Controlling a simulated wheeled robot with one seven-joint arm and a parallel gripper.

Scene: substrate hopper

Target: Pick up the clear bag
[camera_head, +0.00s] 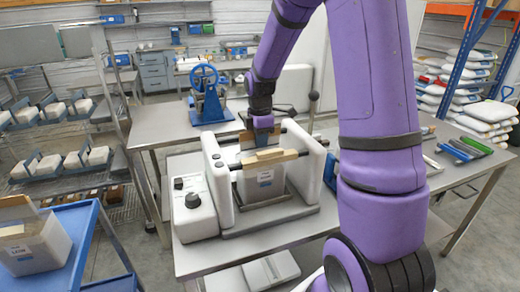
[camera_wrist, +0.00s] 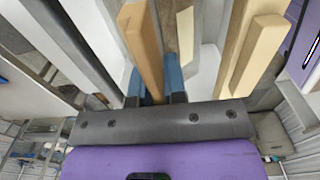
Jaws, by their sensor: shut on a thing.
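The clear bag (camera_head: 266,184) looks like a pale, labelled block. It stands upright between the two white side walls of a bench machine (camera_head: 219,188). A tan strip (camera_head: 270,157) lies across its top, with a brown panel behind it. My gripper (camera_head: 262,126) points down at the top of the bag from behind the strip. In the wrist view, the blue fingers of my gripper (camera_wrist: 153,86) are shut on an upright tan piece (camera_wrist: 146,45), seemingly part of the bag's top. A second tan bar stands to the right, apart from the fingers. The fingertips are hidden in the head view.
A similar labelled bag (camera_head: 38,250) stands on a blue cart (camera_head: 78,225) at left. A blue hand-wheel device (camera_head: 206,95) is on the table behind. Tools (camera_head: 462,148) lie on the right bench. Shelves of pale blocks (camera_head: 75,158) stand left.

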